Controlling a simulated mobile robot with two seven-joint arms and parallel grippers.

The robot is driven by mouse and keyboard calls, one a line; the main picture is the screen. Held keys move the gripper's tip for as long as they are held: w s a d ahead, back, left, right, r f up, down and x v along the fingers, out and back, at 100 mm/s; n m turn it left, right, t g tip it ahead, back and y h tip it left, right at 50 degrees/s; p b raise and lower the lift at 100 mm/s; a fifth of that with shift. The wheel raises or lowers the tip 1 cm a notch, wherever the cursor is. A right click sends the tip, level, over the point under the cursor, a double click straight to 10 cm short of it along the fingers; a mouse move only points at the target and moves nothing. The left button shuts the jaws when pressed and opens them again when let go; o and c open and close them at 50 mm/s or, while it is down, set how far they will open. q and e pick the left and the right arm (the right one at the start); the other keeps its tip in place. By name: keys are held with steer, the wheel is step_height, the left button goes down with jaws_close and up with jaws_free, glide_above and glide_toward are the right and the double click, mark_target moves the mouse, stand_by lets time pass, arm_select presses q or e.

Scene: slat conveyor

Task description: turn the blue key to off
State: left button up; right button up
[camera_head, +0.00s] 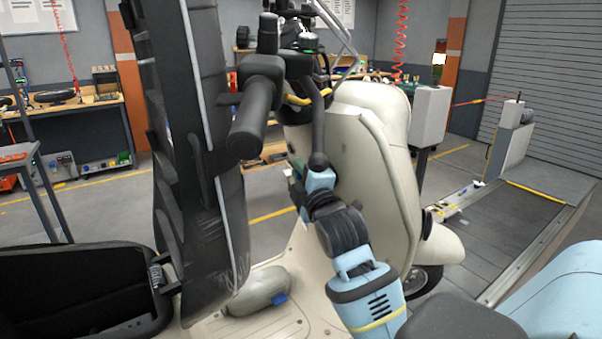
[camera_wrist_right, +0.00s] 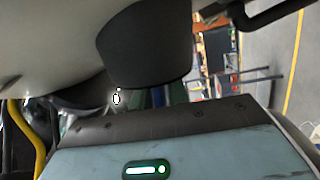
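A cream scooter (camera_head: 375,165) stands in front of me. My right gripper (camera_head: 296,172) is at the inner side of its front shield, below the handlebar. Its fingertips are too small and covered to tell open from shut. In the right wrist view the gripper's body fills the bottom, and a dark rounded part hides the finger area. A small blue piece (camera_head: 280,299) sits on a grey rounded housing (camera_head: 255,292) on the scooter's floor; I cannot tell whether it is the key. No key shows clearly at the gripper. My left gripper is out of view.
A black handlebar grip (camera_head: 252,118) and a brake lever hang close above my right arm. A tall black panel (camera_head: 195,150) stands upright at left. A slat conveyor (camera_head: 515,220) lies at right. A workbench (camera_head: 75,108) stands at the back left.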

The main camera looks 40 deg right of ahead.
jaws_close()
steer(key=shift+c, duration=1.2)
jaws_free()
jaws_close()
steer(key=shift+f+n+g+y, duration=0.1)
steer(key=shift+n+g+y, duration=0.3)
steer(key=shift+g+y, duration=0.3)
steer(key=o, duration=0.7)
jaws_free()
steer(key=shift+h, duration=0.3)
steer(key=v, duration=0.8)
